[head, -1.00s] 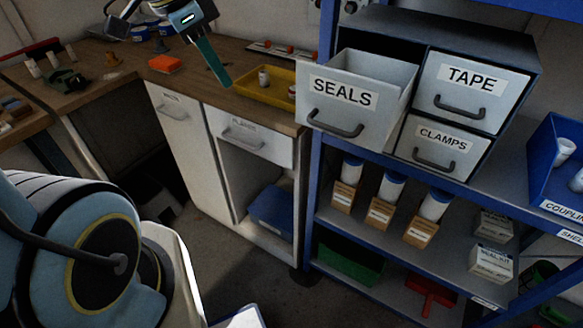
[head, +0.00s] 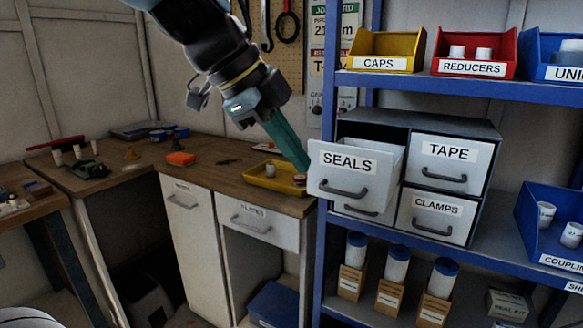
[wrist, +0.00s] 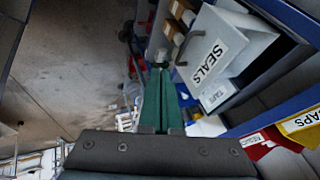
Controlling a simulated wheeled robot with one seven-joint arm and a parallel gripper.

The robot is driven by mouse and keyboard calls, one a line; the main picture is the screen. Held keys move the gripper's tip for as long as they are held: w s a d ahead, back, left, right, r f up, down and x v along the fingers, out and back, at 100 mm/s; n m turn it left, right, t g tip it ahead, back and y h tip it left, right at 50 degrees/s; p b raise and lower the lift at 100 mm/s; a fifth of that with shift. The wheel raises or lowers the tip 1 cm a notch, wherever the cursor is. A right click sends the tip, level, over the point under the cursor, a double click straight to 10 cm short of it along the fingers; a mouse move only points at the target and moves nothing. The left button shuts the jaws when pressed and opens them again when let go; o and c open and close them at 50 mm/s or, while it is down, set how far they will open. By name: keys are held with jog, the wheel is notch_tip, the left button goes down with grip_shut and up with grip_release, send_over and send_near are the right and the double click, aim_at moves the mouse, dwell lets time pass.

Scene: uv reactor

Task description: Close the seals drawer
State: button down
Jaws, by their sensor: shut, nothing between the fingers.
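The seals drawer (head: 345,173) is a light grey drawer with a SEALS label and dark handle. It is pulled out of the top left of the cabinet on the blue shelf. It also shows in the wrist view, turned on its side (wrist: 222,38). My gripper (head: 303,164) has green fingers, pressed together and empty. In the head view its tips appear right beside the left edge of the drawer front. In the wrist view my gripper (wrist: 159,72) lies left of the drawer front. I cannot tell whether they touch.
The TAPE drawer (head: 445,164) and CLAMPS drawer (head: 432,216) are shut. Another handled drawer front shows partly below the seals drawer. A blue shelf post (head: 325,110) stands just behind my gripper. A yellow tray (head: 262,180) sits on the counter. Bins line the shelf above.

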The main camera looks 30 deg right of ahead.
aim_at(338, 191)
jog(key=shift+w+d+f+b, duration=0.2)
jog(key=shift+w+d+f, duration=0.1)
jog(key=shift+d+f, duration=0.9)
jog(key=shift+w+d+f+b, duration=0.15)
jog(key=shift+w+d+f, duration=0.2)
jog(key=shift+d+f, duration=0.85)
jog(key=shift+w+d+f+b, duration=0.2)
jog(key=shift+w+d+f, duration=0.1)
jog(key=shift+d+f, duration=0.85)
jog(key=shift+d+r, duration=0.1)
jog(key=shift+w+d+b, duration=0.3)
jog(key=shift+d+b, duration=0.05)
jog(key=shift+d, duration=0.15)
jog(key=w+d, duration=0.3)
jog(key=d, duration=0.1)
jog(key=w+d+b, duration=0.1)
jog(key=w+d, duration=0.2)
jog(key=d, duration=0.2)
jog(key=w+d+b, duration=0.1)
jog(key=w+d, duration=0.2)
jog(key=d, duration=0.2)
jog(key=shift+s+a, duration=0.15)
